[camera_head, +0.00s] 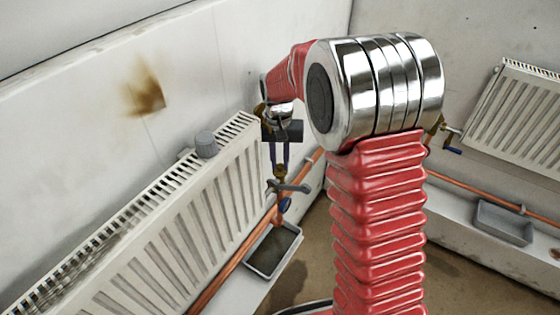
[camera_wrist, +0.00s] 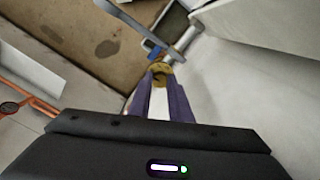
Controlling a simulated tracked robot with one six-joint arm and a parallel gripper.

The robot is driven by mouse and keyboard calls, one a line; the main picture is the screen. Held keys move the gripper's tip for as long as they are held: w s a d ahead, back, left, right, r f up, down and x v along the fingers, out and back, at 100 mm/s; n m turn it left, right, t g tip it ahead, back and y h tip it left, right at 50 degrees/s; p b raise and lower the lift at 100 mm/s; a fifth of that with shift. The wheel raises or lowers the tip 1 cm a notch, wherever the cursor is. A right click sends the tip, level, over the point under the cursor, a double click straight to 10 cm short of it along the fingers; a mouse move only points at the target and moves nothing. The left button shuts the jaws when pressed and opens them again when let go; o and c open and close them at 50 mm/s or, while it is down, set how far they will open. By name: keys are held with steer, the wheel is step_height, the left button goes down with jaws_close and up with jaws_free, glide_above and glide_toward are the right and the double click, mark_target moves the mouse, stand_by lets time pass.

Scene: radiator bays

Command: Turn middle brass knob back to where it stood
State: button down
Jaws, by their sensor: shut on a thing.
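A brass knob (camera_head: 279,171) sits at the near radiator's end, above a grey bar (camera_head: 291,187) and a blue piece (camera_head: 285,204). My gripper (camera_head: 279,165) reaches down from above with its purple fingers shut on this knob. In the wrist view the brass knob (camera_wrist: 161,73) shows between the fingertips (camera_wrist: 160,86), with the blue piece (camera_wrist: 152,48) and the grey bar (camera_wrist: 126,18) just beyond. The fingers cover part of the knob, and its turn angle cannot be read. Another brass part (camera_head: 435,124) shows by the right radiator, partly behind my arm.
A white radiator (camera_head: 190,225) lines the left wall, with a grey cap (camera_head: 206,144) on top. A grey tray (camera_head: 272,250) lies under the valve. At right are another radiator (camera_head: 520,110), a copper pipe (camera_head: 480,197) and a second tray (camera_head: 503,222). My red arm hides the middle.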

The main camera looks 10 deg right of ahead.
steer(key=shift+n, duration=0.5)
steer(key=n, duration=0.9)
steer(key=shift+d+n, duration=0.1)
steer(key=shift+n, duration=0.3)
steer(key=n, duration=0.3)
steer(key=shift+n, duration=0.3)
steer(key=n, duration=1.2)
steer(key=shift+n, duration=0.3)
steer(key=c, duration=1.6)
jaws_free()
steer(key=shift+c, duration=0.2)
